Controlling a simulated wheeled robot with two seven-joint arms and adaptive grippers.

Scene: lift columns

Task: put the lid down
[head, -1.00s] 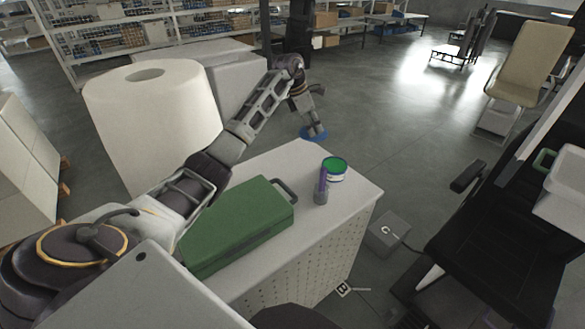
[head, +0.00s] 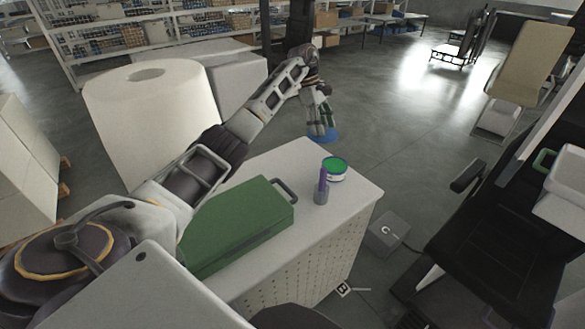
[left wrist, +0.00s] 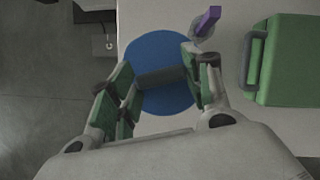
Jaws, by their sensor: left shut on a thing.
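The lid is a blue disc (head: 329,137) with a grey bar handle, held up beyond the far edge of the white cabinet top in the head view. My left gripper (head: 321,122) is shut on that handle. In the left wrist view the lid (left wrist: 158,47) lies between the fingers of my left gripper (left wrist: 162,80), with the grey bar across its middle. A round tin (head: 335,168) with a green top face and a pale side stands on the cabinet near its far right corner. My right gripper is not in view.
A grey cup with a purple item (head: 322,190) stands close beside the tin. A green case (head: 235,226) with a handle lies on the white cabinet (head: 345,203). A large white roll (head: 150,120) stands behind my left arm. A dark chair (head: 500,230) is at right.

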